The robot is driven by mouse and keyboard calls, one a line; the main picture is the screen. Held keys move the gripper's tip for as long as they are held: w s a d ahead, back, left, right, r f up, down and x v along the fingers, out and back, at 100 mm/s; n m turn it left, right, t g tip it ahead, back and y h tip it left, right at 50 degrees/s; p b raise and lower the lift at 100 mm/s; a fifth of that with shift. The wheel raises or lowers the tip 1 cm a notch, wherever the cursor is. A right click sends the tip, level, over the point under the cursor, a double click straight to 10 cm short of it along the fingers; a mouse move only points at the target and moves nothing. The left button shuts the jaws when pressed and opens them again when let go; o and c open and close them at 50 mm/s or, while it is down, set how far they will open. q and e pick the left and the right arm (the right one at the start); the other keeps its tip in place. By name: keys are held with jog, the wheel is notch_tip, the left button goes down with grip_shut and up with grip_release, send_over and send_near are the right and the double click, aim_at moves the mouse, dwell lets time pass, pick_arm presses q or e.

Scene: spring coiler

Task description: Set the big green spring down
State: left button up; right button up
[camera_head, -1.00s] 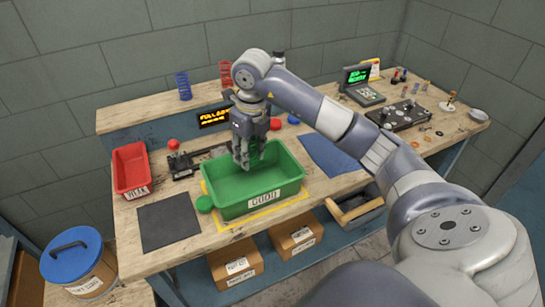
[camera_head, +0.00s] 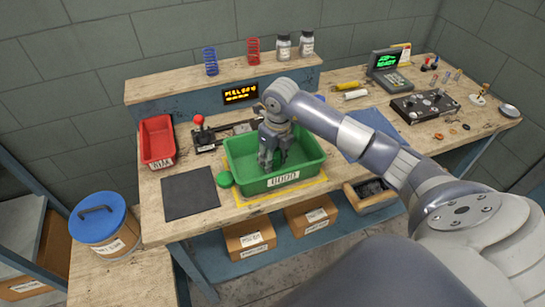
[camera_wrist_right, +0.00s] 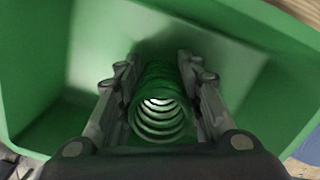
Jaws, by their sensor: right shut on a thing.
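The big green spring (camera_wrist_right: 160,105) shows in the right wrist view, between the two fingers of my right gripper (camera_wrist_right: 160,90), which is shut on it. In the head view my right gripper (camera_head: 273,158) reaches down into the green bin (camera_head: 297,183), and the spring is hidden there behind the fingers and bin wall. The bin's green walls and floor surround the spring in the wrist view. I cannot tell whether the spring touches the bin floor. My left gripper is not in view.
A red bin (camera_head: 157,141) and a black mat (camera_head: 190,193) lie left of the green bin. A red-knobbed lever (camera_head: 199,122) stands behind it. A blue mat (camera_head: 366,138) lies to the right. Blue (camera_head: 210,62) and red (camera_head: 253,51) springs stand on the back shelf.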

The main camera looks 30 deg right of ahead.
jog(key=shift+f, duration=0.1)
jog(key=o, duration=1.2)
jog(key=shift+c, duration=0.2)
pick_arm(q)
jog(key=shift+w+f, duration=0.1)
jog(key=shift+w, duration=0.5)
pick_arm(e)
jog(key=shift+r, duration=0.25)
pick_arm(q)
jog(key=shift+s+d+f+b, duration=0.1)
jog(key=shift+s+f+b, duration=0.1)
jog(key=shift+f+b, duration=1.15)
pick_arm(e)
notch_tip(320, 180, up, 12)
jog(key=s, duration=0.1)
jog(key=shift+s+f, duration=0.15)
jog(key=shift+s, duration=0.1)
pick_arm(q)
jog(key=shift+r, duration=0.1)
pick_arm(e)
jog(key=shift+f, duration=0.1)
